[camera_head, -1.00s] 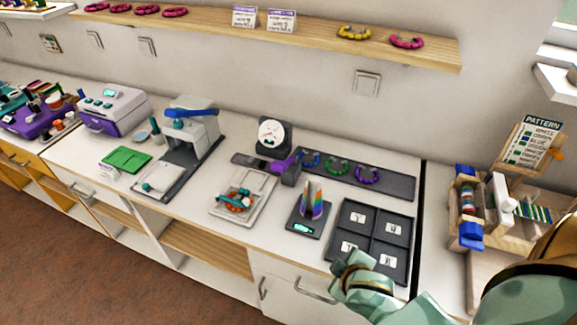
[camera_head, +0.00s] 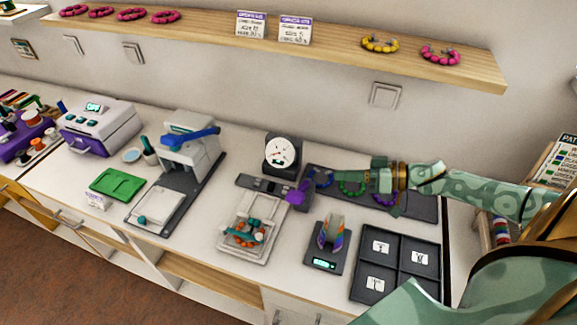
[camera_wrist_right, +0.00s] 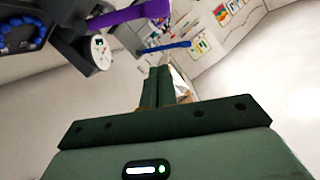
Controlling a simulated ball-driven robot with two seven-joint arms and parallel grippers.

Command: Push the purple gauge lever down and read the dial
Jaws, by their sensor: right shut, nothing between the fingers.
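The gauge has a round white dial (camera_head: 281,151) in a dark frame at the back of the counter. Its needle and marks are too small to read. The purple lever (camera_head: 298,194) is on the dark gauge base in front of the dial; it also shows at the top of the right wrist view (camera_wrist_right: 135,14). My right gripper (camera_head: 340,178) is shut and empty, just right of the lever, with a gap between them in the picture. Its closed fingers also show in the right wrist view (camera_wrist_right: 158,85). My left gripper is out of view.
Blue, green and purple bead rings lie on a dark strip (camera_head: 425,208) under and beside my right arm. A small scale (camera_head: 325,263) with a striped piece, a four-compartment tray (camera_head: 368,294) and a white bead press (camera_head: 232,240) stand in front. A wooden shelf (camera_head: 350,60) is above.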

